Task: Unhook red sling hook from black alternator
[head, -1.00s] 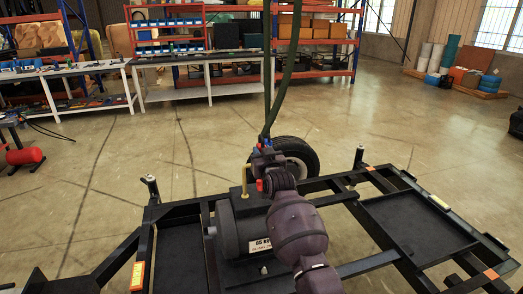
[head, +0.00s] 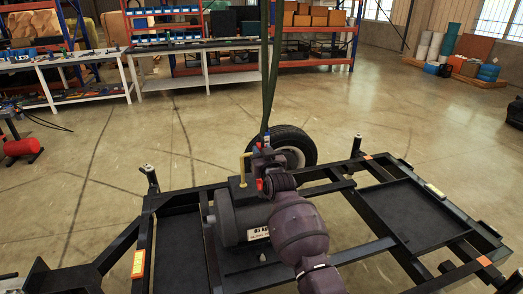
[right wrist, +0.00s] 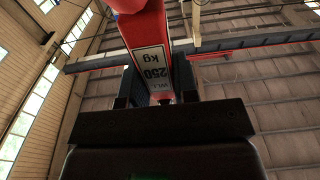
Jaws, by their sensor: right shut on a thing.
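The black alternator (head: 228,222) is a dark cylinder with a white label, seated in the black frame. A yellow bent rod stands up at its top left. The red sling hook (head: 260,184) shows as a small red patch above the alternator, mostly hidden by my right gripper (head: 264,160). Whether the hook still engages the alternator is hidden. In the right wrist view, the red hook body (right wrist: 150,45) carries a "250 kg" label, and my right gripper (right wrist: 155,92) is shut on it. A green sling (head: 271,85) rises from the hook. My left gripper is out of view.
The black steel frame (head: 362,218) surrounds the alternator, with upright posts at its corners. Workbenches (head: 205,66) and shelving stand at the back. The floor between is mostly open.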

